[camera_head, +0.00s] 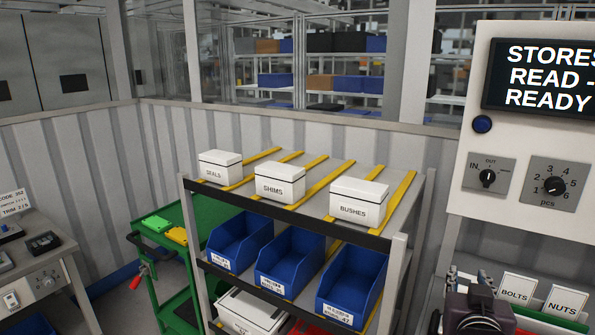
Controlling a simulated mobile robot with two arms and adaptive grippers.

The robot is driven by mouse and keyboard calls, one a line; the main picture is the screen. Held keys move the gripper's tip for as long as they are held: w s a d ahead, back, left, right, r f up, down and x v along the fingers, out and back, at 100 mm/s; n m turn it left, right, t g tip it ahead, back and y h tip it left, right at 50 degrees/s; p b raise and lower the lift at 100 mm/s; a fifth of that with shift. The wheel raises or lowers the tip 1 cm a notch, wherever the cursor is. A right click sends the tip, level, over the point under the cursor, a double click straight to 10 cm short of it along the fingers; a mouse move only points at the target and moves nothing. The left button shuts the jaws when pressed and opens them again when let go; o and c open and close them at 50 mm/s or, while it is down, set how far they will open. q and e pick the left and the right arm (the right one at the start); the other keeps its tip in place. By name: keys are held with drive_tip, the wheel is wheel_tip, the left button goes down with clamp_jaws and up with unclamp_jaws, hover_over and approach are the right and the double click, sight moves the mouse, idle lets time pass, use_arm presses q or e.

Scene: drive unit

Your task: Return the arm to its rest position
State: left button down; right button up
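My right gripper (470,279) shows at the bottom right, in front of the wall panel and left of the bins marked BOLTS and NUTS. Its dark body hides much of the fingers, and I cannot tell whether it is open or shut. I see nothing held in it. My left gripper and arm are not in view.
A rack (300,216) in the middle bears white boxes SEALS (220,168), SHIMS (280,183) and BUSHES (359,203) above blue bins (288,262). A green trolley (170,262) stands left of it. The control panel (525,150) at right reads READY. BOLTS (514,290) and NUTS (566,303) cards stand below it.

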drive_tip(key=s+a+f+n+g+y, duration=0.25)
drive_tip(key=s+f, duration=0.35)
drive_tip(key=f, duration=0.4)
drive_tip(key=s+a+f+n+g+y, duration=0.15)
drive_tip(key=s+a+f, duration=0.35)
drive_tip(key=f, duration=0.5)
drive_tip(key=s+a+f+n+g+y, duration=0.1)
drive_tip(key=s+a+f+g+y, duration=0.15)
drive_tip(key=s+f, duration=0.45)
drive_tip(key=s+a+f+n+g+y, duration=0.1)
drive_tip(key=s+a+f+g, duration=0.25)
drive_tip(key=s, duration=0.85)
wheel_tip(320, 180, down, 28)
drive_tip(key=s+g, duration=0.2)
drive_tip(key=s, duration=0.1)
drive_tip(key=s+d+f, duration=0.3)
drive_tip(key=s+f, duration=1.2)
drive_tip(key=s, duration=0.1)
drive_tip(key=shift+n+g+h, duration=0.3)
drive_tip(key=shift+g+h, duration=0.05)
drive_tip(key=shift+g, duration=0.05)
drive_tip(key=shift+s+d, duration=0.1)
drive_tip(key=shift+d, duration=0.05)
